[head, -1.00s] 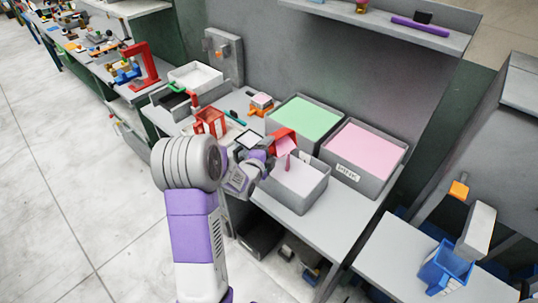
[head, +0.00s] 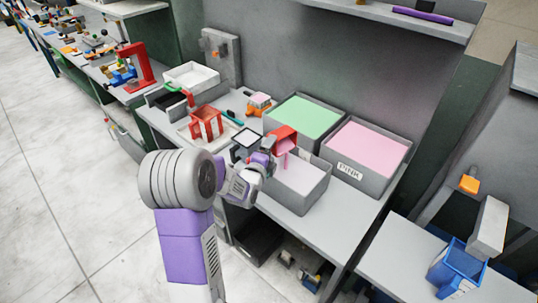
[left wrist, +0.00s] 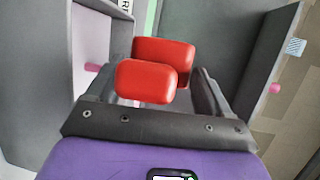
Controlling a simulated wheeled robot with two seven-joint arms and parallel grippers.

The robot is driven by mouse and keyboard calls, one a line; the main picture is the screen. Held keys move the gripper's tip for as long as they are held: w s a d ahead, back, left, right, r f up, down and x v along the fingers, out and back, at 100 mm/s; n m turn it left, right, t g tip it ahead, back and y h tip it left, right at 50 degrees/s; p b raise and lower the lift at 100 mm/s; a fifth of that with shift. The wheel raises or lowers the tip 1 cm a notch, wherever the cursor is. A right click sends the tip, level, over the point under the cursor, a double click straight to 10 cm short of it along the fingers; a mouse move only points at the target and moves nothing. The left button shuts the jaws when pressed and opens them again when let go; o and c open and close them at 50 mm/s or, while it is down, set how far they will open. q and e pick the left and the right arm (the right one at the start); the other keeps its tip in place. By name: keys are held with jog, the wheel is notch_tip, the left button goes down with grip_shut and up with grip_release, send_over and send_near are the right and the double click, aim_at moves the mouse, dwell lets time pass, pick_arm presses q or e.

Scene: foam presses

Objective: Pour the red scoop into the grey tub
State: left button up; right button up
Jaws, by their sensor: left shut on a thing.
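The red scoop (head: 284,138) is above the back left part of the grey tub (head: 318,194), tilted. A short pink strip (head: 284,157) hangs below the scoop, over the pale pink contents of the tub. My left gripper (head: 268,151) is shut on the scoop, at the tub's left. In the left wrist view, two rounded red parts of the scoop (left wrist: 147,82) show at the fingers; its bowl's inside is hidden. My right gripper is in neither view.
Behind the grey tub are a tub of green material (head: 304,116) and a tub labelled PINK (head: 368,150). Left of them are a red frame (head: 206,123) and a white tray (head: 193,76). The bench front right of the grey tub is clear.

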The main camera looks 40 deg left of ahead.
pick_arm(q)
jog(key=shift+d+f+m+t+y+b, duration=0.15)
jog(key=shift+d+m+t+b, duration=0.25)
jog(key=shift+b, duration=0.6)
jog(key=shift+d+f+m+t+y+b, duration=0.15)
jog(key=shift+m+t+b, duration=0.15)
jog(key=shift+m+b, duration=0.5)
jog(key=shift+s+d+r+m+t+b, duration=0.15)
jog(key=shift+m+t+b, duration=0.25)
jog(key=shift+b, duration=0.7)
jog(key=shift+s+d+f+m+t+b, duration=0.1)
jog(key=shift+d+m+t+b, duration=0.1)
jog(key=shift+m+b, duration=0.65)
jog(key=shift+w+a+r+n, duration=0.1)
jog(key=shift+n, duration=0.25)
